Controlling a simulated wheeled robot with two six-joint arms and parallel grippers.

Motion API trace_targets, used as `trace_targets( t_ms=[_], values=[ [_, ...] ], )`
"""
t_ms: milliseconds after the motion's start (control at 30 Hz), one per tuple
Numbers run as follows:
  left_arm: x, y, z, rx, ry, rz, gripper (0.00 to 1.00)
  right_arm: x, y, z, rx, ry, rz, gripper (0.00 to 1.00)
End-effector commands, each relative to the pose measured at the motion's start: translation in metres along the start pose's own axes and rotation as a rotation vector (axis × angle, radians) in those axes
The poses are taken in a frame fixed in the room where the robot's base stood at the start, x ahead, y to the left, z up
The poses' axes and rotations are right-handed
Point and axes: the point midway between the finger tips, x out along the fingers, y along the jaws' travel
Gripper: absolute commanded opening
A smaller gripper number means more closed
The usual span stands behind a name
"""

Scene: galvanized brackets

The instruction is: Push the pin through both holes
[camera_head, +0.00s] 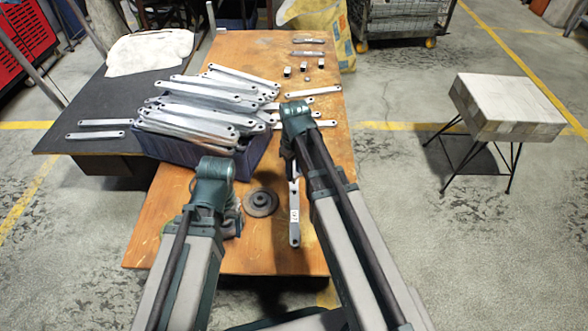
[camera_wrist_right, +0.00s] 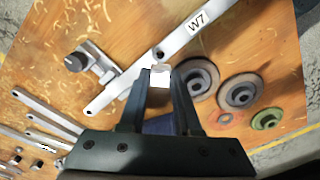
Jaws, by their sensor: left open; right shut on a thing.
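A long pale bracket marked W7 (camera_wrist_right: 183,44) lies on the wooden table (camera_wrist_right: 255,40); its label end also shows in the head view (camera_head: 294,214). Its inner end, with a hole, meets or overlaps a second pale bar (camera_wrist_right: 112,94); I cannot tell how they are joined. My right gripper (camera_wrist_right: 160,78) is shut on a small pale piece (camera_wrist_right: 159,75), probably the pin, close beside that joint. Whether it touches a hole is not clear. In the head view my right gripper (camera_head: 290,160) is mostly covered by its arm. My left gripper (camera_head: 236,227), partly hidden, is open left of the bracket.
A metal fitting with a dark knob (camera_wrist_right: 88,62) lies beside the bars. Round discs (camera_wrist_right: 240,91) and a green disc (camera_wrist_right: 267,118) lie nearby. A blue crate (camera_head: 180,158) heaped with brackets stands left on the table. Small blocks (camera_head: 304,66) lie at the far end.

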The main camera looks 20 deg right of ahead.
Motion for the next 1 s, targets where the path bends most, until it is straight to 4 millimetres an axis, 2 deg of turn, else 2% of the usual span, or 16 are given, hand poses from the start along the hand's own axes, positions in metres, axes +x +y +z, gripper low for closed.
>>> trace_targets(
  t_ms=[600,1000],
  values=[
    [0.038,0.002,-0.002,0.002,0.0,-0.007,0.74,0.039,0.0,0.0,-0.001,0.0,0.0,0.0],
    [0.042,0.002,-0.003,0.002,0.0,-0.008,0.74,0.043,0.0,0.0,-0.001,0.0,0.0,0.0]
  ],
)
